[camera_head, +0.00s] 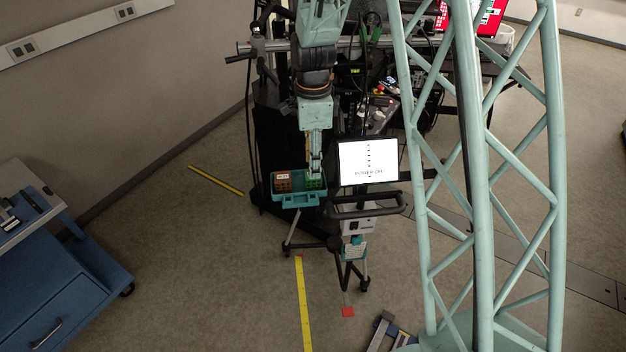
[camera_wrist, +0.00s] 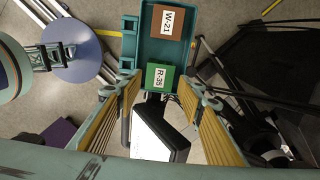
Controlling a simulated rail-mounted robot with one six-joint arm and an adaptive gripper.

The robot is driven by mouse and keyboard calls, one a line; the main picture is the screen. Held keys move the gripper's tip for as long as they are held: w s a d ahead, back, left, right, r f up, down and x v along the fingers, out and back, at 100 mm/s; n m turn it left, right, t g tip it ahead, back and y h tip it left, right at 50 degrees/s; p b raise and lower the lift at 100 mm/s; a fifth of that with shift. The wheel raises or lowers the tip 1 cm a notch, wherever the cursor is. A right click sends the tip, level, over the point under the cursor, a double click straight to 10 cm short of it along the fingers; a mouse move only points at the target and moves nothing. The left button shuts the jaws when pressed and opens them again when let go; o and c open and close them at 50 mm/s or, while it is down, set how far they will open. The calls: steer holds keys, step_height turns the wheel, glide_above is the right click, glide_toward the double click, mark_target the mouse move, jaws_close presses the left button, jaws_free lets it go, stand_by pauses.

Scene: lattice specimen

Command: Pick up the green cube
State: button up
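The green cube (camera_wrist: 154,83), labelled R-35, sits in a teal open tray (camera_wrist: 131,50) in the wrist view. In the head view the green cube (camera_head: 315,184) is in the right part of the tray (camera_head: 297,200). My gripper (camera_wrist: 158,92) is open, its yellow ribbed fingers apart on the left and right of the cube as seen from above. The fingers appear short of the cube, with nothing between them in grip. In the head view my gripper (camera_head: 315,160) points down over the tray's right side, partly covering the cube's far side.
A brown cube (camera_wrist: 167,21) labelled W-21 lies in the same tray, left of the green one in the head view. A screen (camera_head: 368,161) stands close to the right of the tray. A pale green lattice tower (camera_head: 475,180) rises further right. Open floor lies left.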

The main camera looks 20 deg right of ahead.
mark_target(310, 185)
steer(key=shift+f, duration=0.1)
steer(key=shift+f, duration=2.5)
steer(key=shift+c, duration=0.4)
steer(key=c, duration=0.5)
